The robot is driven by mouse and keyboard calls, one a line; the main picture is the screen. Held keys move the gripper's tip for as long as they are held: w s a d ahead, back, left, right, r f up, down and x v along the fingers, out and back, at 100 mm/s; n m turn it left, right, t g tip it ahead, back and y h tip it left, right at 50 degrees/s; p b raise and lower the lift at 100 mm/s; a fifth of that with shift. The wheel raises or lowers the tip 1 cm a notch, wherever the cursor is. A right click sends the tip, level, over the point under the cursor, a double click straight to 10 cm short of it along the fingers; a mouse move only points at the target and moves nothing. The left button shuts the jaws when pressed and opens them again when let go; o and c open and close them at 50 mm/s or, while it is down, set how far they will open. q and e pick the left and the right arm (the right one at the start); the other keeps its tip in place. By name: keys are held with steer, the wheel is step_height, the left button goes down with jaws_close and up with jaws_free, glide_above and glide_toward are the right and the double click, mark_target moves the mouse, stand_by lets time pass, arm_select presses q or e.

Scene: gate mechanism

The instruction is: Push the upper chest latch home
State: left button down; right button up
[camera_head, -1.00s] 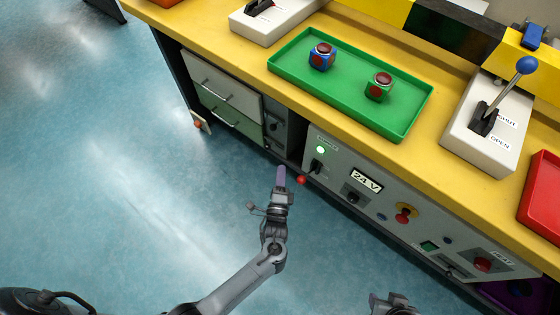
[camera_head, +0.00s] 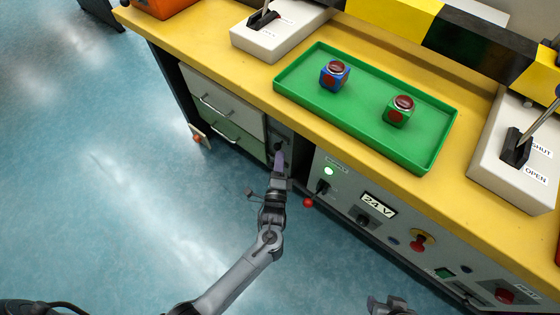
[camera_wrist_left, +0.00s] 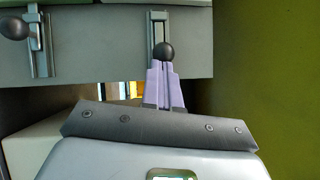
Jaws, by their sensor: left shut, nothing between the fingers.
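The chest's dark grey latch panel (camera_head: 275,128) is between the drawers and the control panel. My left gripper (camera_head: 280,153) is shut and empty, with its purple fingertips up at this panel. In the left wrist view the fingertips (camera_wrist_left: 162,66) are right at a black ball knob (camera_wrist_left: 164,52), which stands on a metal slide rail. They look touching or nearly so. A second black knob (camera_wrist_left: 14,27) on its own rail is at the left edge. I cannot tell for sure which knob is the upper one. My right gripper (camera_head: 388,304) is partly in view at the bottom.
Two drawers with handles (camera_head: 216,106) are left of the latches. The 24 V panel (camera_head: 377,205) with a red-ball lever (camera_head: 308,202) is close on the right. The yellow bench top (camera_head: 255,75) overhangs above, with a green tray (camera_head: 300,98). Floor at left is open.

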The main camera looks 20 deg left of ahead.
arm_select(q)
steer(key=a, duration=0.1)
steer(key=w+a+p, duration=0.1)
steer(key=a, duration=0.1)
steer(key=shift+a+p, duration=0.25)
steer(key=shift+p, duration=0.05)
arm_select(e)
steer(key=shift+d+r, duration=0.45)
steer(key=shift+r, duration=0.4)
steer(key=shift+a, duration=0.1)
arm_select(q)
steer(key=d+p+v, duration=0.1)
steer(key=p+v, duration=0.1)
steer(key=v, duration=0.4)
steer(key=w+d+p+v, duration=0.1)
steer(key=p+v, duration=0.1)
steer(key=v, duration=0.5)
steer(key=shift+d+f+p, duration=0.25)
steer(key=shift+d+p, duration=0.1)
arm_select(e)
steer(key=r, duration=0.1)
steer(key=d+r, duration=0.1)
steer(key=r, duration=0.2)
steer(key=shift+s+d+r, duration=0.2)
steer(key=shift+s+r, duration=0.1)
steer(key=shift+r, duration=0.05)
